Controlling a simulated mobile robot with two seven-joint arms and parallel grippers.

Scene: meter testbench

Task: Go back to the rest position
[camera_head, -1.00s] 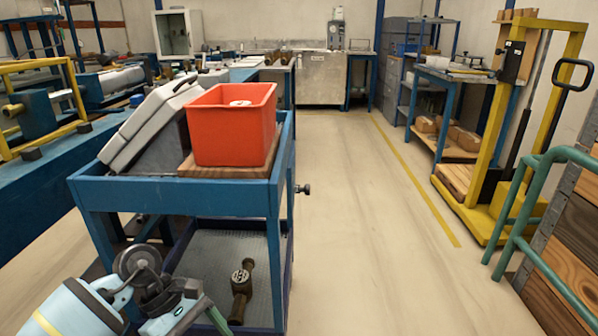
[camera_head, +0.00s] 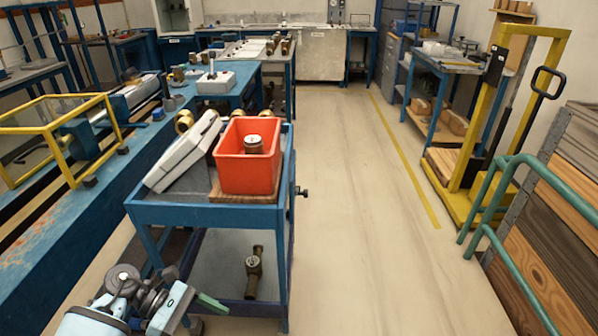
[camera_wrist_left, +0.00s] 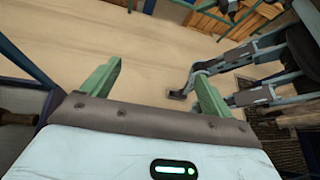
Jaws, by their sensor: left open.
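My left gripper (camera_head: 208,304) shows at the bottom left of the head view, beside the lower front of the blue cart. In the left wrist view its two green fingers (camera_wrist_left: 155,88) stand wide apart with only bare floor between them, so it is open and empty. My right gripper cannot be made out in either view.
The blue cart (camera_head: 170,212) carries a red bin (camera_head: 247,173) with a brass meter (camera_head: 253,144) inside, beside a tilted grey case (camera_head: 185,150). Another meter (camera_head: 253,272) lies on its lower shelf. Clear floor (camera_head: 350,220) runs right, towards a green rail (camera_head: 515,165) and yellow lift (camera_head: 455,160).

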